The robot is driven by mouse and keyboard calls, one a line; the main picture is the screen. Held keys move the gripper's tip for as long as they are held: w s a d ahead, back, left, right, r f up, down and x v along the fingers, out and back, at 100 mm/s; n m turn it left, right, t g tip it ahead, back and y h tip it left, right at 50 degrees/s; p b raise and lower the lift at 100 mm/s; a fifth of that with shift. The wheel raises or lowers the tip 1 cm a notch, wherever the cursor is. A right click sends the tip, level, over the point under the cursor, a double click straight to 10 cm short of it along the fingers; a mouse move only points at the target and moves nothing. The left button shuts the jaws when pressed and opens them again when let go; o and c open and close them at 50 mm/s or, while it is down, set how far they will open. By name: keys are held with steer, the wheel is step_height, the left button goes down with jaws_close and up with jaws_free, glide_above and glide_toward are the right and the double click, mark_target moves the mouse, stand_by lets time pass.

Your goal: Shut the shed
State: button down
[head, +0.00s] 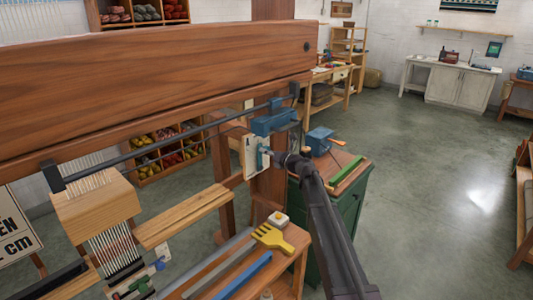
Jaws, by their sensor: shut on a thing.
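The loom's warp threads (116,248) run down at the lower left, below a pale wooden block (97,208). The opening between the threads is too small to tell. A white plate (249,158) is fixed near the loom's upright post, with a light-blue handle (263,150) on it. My gripper (274,157) reaches in from the right and is shut on the blue handle. The fingertips are small and partly hidden against the handle.
A thick wooden beam (150,75) crosses the upper left. A dark rail (170,142) with a blue block (273,121) runs below it. A bench with a yellow comb (272,238) stands in front; a green cabinet (348,212) is right. The floor (430,170) farther right is clear.

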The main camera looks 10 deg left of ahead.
steer(key=shift+s+a, duration=0.2)
steer(key=shift+a, duration=0.1)
steer(key=shift+w+r, duration=0.1)
steer(key=shift+c, duration=1.1)
jaws_free()
steer(key=shift+d, duration=0.15)
steer(key=v, duration=1.1)
steer(key=shift+s+d, duration=0.2)
steer(key=shift+d, duration=0.15)
